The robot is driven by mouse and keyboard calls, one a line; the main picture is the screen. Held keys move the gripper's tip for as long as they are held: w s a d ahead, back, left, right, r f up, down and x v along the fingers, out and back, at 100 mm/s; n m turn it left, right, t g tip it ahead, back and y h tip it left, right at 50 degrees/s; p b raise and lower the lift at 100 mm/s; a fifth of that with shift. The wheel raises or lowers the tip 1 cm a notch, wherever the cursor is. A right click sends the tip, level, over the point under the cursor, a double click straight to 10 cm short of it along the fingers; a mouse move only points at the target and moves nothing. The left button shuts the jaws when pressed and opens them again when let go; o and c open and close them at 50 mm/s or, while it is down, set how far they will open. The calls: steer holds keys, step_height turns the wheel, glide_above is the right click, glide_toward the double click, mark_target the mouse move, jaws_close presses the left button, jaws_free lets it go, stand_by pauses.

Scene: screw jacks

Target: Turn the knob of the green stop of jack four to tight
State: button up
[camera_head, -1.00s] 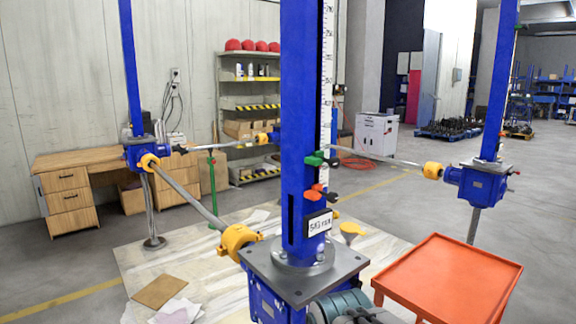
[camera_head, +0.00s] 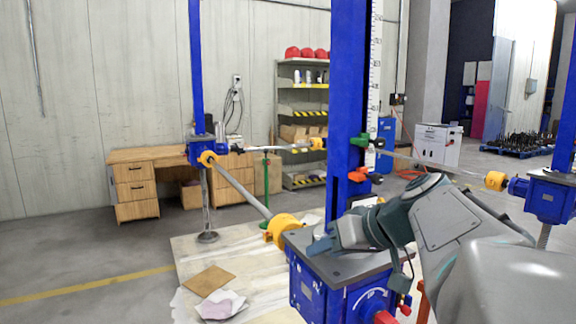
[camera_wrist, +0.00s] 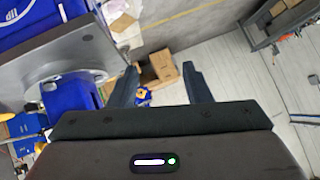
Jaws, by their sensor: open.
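The nearest jack has a tall blue column (camera_head: 345,90) with a white scale strip. A green stop (camera_head: 360,140) is clamped on it, with a dark knob (camera_head: 379,143) at its right. An orange-red stop (camera_head: 357,174) sits a little lower. The jack's number cannot be read. The green stop cannot be made out there.
Another jack (camera_head: 202,150) stands at the left and one (camera_head: 548,195) at the right, joined by shafts with yellow couplings (camera_head: 284,226). A wooden desk (camera_head: 135,185) and a shelf (camera_head: 303,115) stand behind. The floor at left is mostly clear.

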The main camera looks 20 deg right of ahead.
steer(key=s+d+r+n+t+h+b, duration=0.1)
steer(key=d+r+t+b, duration=0.1)
steer(key=d+r+t, duration=0.6)
steer(key=n+h+b, duration=0.2)
steer(key=n, duration=0.2)
glide_toward(382, 144)
steer(key=shift+t, duration=0.4)
steer(key=w, duration=0.3)
steer(key=w+p, duration=0.1)
steer(key=w, duration=0.2)
steer(key=w+p, duration=0.1)
steer(key=w, duration=0.2)
steer(key=shift+a+f, duration=0.3)
steer(key=shift+m, duration=0.3)
jaws_close()
